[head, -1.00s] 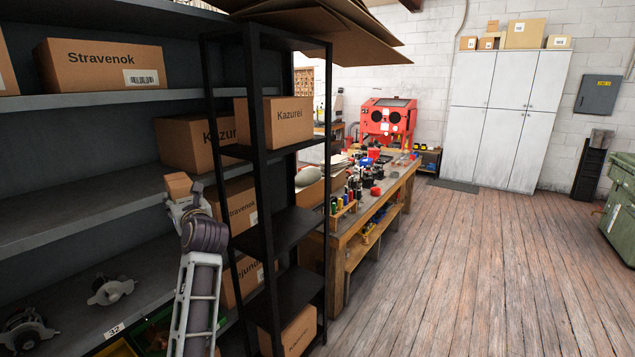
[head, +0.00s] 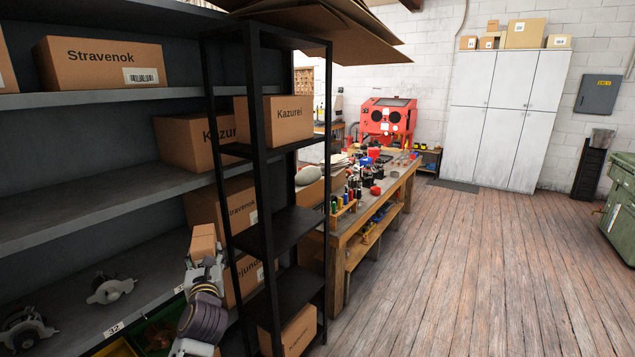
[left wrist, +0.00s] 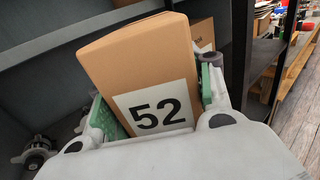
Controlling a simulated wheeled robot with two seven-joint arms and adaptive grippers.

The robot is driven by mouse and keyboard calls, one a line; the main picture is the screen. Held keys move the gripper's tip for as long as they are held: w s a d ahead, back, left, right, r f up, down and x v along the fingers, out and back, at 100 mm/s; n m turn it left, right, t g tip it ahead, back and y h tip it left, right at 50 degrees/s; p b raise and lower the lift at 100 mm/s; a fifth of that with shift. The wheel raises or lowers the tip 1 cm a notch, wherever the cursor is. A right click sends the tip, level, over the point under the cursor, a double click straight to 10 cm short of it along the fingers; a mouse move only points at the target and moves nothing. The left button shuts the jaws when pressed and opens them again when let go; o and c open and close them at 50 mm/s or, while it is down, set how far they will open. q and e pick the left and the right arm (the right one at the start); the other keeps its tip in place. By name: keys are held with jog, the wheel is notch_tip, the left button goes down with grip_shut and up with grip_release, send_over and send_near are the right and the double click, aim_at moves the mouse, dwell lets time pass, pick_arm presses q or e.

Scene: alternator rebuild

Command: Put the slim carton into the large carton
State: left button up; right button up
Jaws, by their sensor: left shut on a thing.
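The slim carton (head: 203,242) is a small plain brown box held upright in my left gripper (head: 205,263), in front of the shelving. In the left wrist view the slim carton (left wrist: 150,75) carries a white label reading 52, and the green-padded fingers of my left gripper (left wrist: 160,110) are closed on its two sides. Several larger brown cartons stand on the shelves, among them one marked Stravenok (head: 100,65). I cannot tell which one is the large carton, and I see no open top. My right gripper is not in view.
A black open rack (head: 262,180) stands just right of the held carton, with a Kazurei carton (head: 285,121) on it. Metal parts (head: 108,288) lie on the lower grey shelf. A workbench (head: 345,225) is behind; the wooden floor (head: 480,270) at right is clear.

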pick_arm(q)
jog(key=s+d+f+m+h, duration=0.2)
jog(key=s+d+f+h, duration=0.1)
jog(key=s+f, duration=0.3)
jog(key=s+d+f+m+t+h, duration=0.1)
jog(key=s+d+f, duration=0.4)
jog(key=f, duration=0.5)
jog(key=shift+s+d+m+h+b, duration=0.35)
jog(key=shift+s+m+h, duration=0.25)
jog(key=shift+h, duration=0.6)
jog(key=shift+a, duration=0.15)
jog(key=s+f, duration=0.4)
jog(key=f, duration=0.2)
jog(key=shift+s, duration=0.35)
jog(key=d+r+m+g+h, duration=0.2)
jog(key=d+r+m+h, duration=0.2)
jog(key=d+r, duration=0.3)
jog(key=s+d+r+m+g+h, duration=0.1)
jog(key=d+r+m+h, duration=0.3)
jog(key=r, duration=1)
jog(key=shift+d+r+g+h, duration=0.3)
jog(key=shift+d+g+h, duration=0.2)
jog(key=shift+d+h, duration=1.45)
